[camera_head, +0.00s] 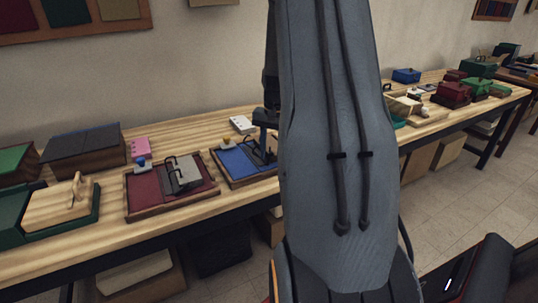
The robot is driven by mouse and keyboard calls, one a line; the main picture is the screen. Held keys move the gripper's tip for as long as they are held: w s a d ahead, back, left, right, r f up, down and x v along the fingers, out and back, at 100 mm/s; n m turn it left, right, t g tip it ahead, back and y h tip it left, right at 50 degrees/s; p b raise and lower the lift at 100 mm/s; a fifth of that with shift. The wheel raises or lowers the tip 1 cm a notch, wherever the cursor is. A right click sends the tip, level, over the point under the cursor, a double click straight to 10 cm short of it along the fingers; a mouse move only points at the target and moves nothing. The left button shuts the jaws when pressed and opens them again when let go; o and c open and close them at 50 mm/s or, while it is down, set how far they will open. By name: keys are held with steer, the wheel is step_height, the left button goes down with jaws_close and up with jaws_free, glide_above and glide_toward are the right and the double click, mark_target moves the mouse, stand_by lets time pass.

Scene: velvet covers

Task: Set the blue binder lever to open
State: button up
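The blue binder (237,163) lies on the wooden table, a blue panel in a brown frame, left of my large grey arm link. A small orange-yellow knob (227,141) shows at its back left. A grey metal mechanism (256,153) with dark rings sits on its right part. My gripper (264,134) is dark and points down over the right part of the binder, close to the mechanism. My arm link hides the binder's right edge. The fingers are too small and dark to tell whether they touch the lever or are apart.
A red binder (142,196) with a grey mechanism and blue knob lies to the left. A white block (242,124) stands behind the blue binder, a pink block (140,148) farther left. Boxes crowd the table's left end and right side.

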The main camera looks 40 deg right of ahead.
steer(key=shift+a+f, duration=0.1)
steer(key=shift+f, duration=0.5)
jaws_close()
steer(key=shift+a, duration=0.1)
steer(key=shift+w+a+h, duration=0.1)
steer(key=shift+a+h, duration=0.1)
steer(key=shift+h, duration=0.4)
steer(key=shift+a+h, duration=0.1)
steer(key=shift+h, duration=0.4)
steer(key=shift+w+r, duration=0.1)
